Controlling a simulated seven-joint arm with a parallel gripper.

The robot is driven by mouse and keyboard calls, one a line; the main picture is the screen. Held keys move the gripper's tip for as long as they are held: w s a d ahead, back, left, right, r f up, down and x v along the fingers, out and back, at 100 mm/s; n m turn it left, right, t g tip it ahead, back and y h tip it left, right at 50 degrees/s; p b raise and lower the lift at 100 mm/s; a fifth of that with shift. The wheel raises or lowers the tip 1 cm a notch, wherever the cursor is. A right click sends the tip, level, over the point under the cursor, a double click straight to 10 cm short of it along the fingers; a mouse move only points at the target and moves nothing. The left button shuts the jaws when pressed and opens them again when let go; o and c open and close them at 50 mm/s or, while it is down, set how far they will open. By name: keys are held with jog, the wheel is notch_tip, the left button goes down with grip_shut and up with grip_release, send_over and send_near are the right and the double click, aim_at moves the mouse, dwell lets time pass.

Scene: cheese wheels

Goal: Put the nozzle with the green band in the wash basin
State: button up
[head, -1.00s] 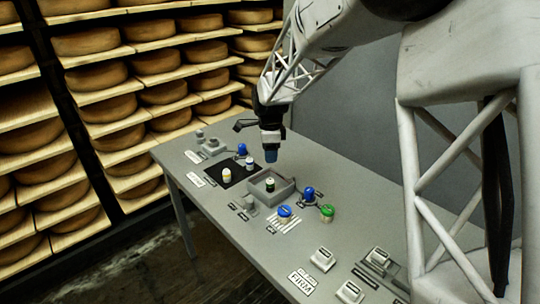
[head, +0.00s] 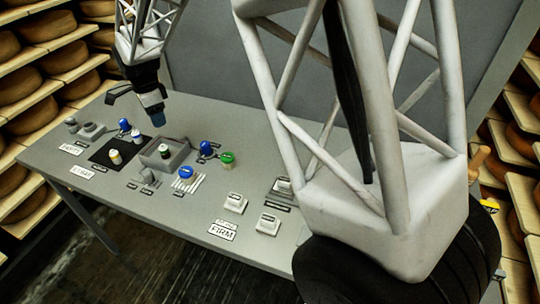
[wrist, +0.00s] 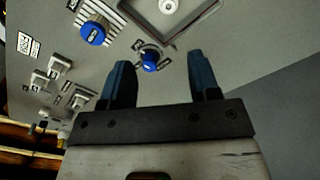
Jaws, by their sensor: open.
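A small nozzle (head: 164,150) with a white top and a dark, apparently green band stands upright inside the grey square basin (head: 148,163). I cannot tell for sure from the pictures that this is the wash basin. The wrist view shows part of the basin (wrist: 207,11) at the top edge, with a round white piece (wrist: 168,5) in it. My gripper (head: 158,121) is open and empty, fingers down, above the table behind the basin. Its two blue fingers (wrist: 163,82) are apart in the wrist view.
A black mat (head: 103,151) holds a yellow-banded nozzle (head: 115,156) and a white-and-blue one (head: 137,138). White switches (head: 235,202) stand near the front. The table's back is clear.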

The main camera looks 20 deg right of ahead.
jog(key=s+d+r+n, duration=0.2)
jog(key=s+d+r, duration=0.2)
jog(key=s, duration=0.2)
jog(key=s+d+r+n+t, duration=0.1)
jog(key=s+d+r+n, duration=0.2)
jog(key=s+d, duration=0.25)
jog(key=s+d+r+n, duration=0.2)
jog(key=s+d+r, duration=0.15)
jog(key=s, duration=0.35)
jog(key=s+d+n, duration=0.3)
jog(key=s+n, duration=0.1)
jog(key=s, duration=0.7)
jog(key=s+d+n+t, duration=0.1)
jog(key=s+d+n, duration=0.3)
jog(key=s, duration=0.7)
jog(key=shift+d+f+n, duration=0.15)
jog(key=shift+f+n, duration=0.15)
jog(key=shift+f, duration=0.05)
